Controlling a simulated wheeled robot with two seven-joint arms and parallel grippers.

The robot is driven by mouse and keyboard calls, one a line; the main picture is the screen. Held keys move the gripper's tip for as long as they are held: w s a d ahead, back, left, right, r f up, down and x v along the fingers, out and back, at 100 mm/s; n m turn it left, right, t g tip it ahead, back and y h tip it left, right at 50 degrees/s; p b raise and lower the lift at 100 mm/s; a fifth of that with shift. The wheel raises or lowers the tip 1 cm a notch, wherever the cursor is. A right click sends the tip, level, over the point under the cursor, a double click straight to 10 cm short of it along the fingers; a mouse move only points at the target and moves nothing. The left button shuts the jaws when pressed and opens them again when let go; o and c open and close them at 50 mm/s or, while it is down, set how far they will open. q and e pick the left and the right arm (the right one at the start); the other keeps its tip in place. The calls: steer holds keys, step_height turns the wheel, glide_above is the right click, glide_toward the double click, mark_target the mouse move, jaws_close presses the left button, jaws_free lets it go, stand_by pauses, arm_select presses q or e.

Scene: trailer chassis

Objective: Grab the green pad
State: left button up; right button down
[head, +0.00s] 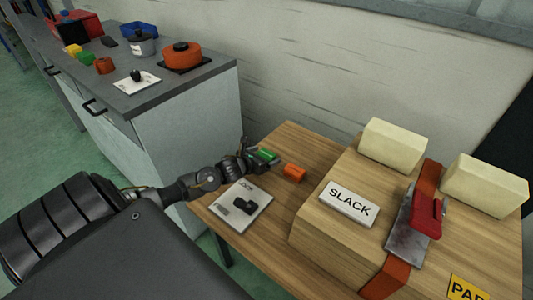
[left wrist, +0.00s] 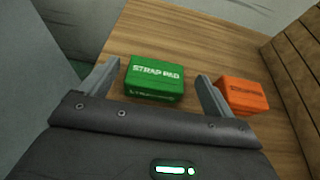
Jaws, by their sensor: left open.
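The green pad (left wrist: 154,80) is a small box-like block with white "STRAP PAD" lettering. It lies on the wooden table between the spread fingers of my left gripper (left wrist: 158,82). The fingers stand on either side of it, and a gap shows between the pad and the right finger. In the head view the green pad (head: 263,154) is partly hidden by my left gripper (head: 258,157) near the table's back left edge. My right gripper is not in view.
An orange pad (head: 294,172) lies just right of the green pad; it also shows in the left wrist view (left wrist: 243,95). A white card (head: 240,208) with a black knob lies nearer. A large wooden block (head: 330,228) with a SLACK sign (head: 349,204) stands to the right.

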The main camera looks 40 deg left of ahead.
mark_target(269, 151)
arm_select(q)
steer(key=x, duration=0.4)
steer(key=shift+w+a+f, duration=0.1)
steer(key=shift+w+a, duration=0.1)
steer(key=shift+w, duration=0.1)
steer(key=shift+w+f, duration=0.15)
steer(key=shift+w, duration=0.1)
steer(key=c, duration=1.1)
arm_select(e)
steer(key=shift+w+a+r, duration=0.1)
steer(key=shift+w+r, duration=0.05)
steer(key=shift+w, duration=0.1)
